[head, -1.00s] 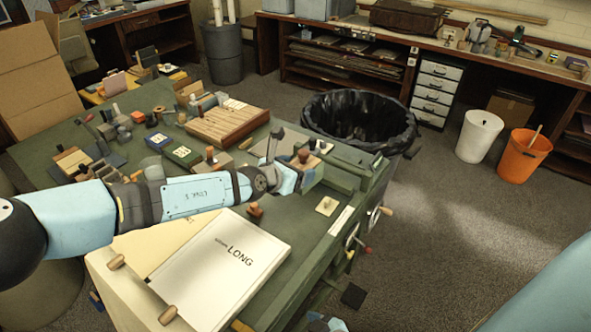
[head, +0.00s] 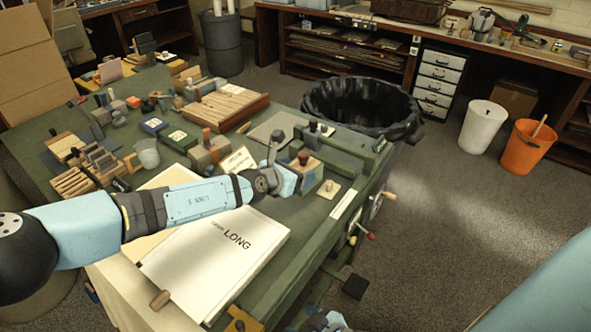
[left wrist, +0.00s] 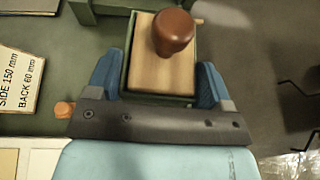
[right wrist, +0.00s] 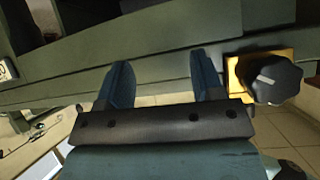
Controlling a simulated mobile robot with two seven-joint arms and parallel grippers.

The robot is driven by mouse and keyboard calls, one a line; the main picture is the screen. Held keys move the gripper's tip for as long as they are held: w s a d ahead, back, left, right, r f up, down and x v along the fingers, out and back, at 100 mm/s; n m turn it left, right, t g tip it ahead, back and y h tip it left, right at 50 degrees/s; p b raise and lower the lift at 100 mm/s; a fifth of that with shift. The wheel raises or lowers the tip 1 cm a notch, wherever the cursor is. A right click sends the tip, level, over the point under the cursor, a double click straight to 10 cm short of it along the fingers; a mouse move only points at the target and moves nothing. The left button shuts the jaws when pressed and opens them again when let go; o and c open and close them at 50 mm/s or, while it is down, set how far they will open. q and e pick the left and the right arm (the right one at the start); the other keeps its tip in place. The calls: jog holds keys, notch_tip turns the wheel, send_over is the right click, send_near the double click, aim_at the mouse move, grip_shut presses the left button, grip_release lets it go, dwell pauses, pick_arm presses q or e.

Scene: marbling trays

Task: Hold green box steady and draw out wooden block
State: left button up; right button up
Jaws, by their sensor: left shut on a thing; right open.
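The green box (left wrist: 128,72) is an open box between the fingers of my left gripper (left wrist: 157,80) in the left wrist view. The fingers press on its two sides. The wooden block (left wrist: 152,70) sits inside it, with a round brown knob on top. The block's knob also shows in the head view (head: 303,158), at the front right of the bench beside my left gripper.
A black knob (right wrist: 274,80) on a yellow plate is just right of my right gripper. A white "LONG" board (head: 205,265) lies below the left arm. A small plate with a knob (head: 329,188) lies right of the box. A black-lined bin (head: 360,105) stands behind the bench.

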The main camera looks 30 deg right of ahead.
pick_arm(q)
jog(key=shift+f+b, duration=1.6)
jog(key=shift+f, duration=0.65)
jog(key=shift+f+b, duration=0.5)
jog(key=shift+f, duration=0.15)
jog(key=shift+f+b, duration=0.3)
jog(key=shift+f, duration=0.05)
jog(key=shift+f+b, duration=1.2)
jog(key=shift+f, duration=0.3)
pick_arm(e)
jog(key=f, duration=0.3)
jog(key=shift+w+a+f, duration=0.2)
jog(key=shift+w+a, duration=0.1)
jog(key=shift+a, duration=0.05)
pick_arm(q)
jog(key=shift+f, duration=0.1)
pick_arm(e)
jog(key=shift+f, duration=0.1)
pick_arm(q)
jog(key=shift+f+b, duration=0.3)
jog(key=shift+f, duration=0.15)
pick_arm(e)
jog(key=shift+f, duration=0.6)
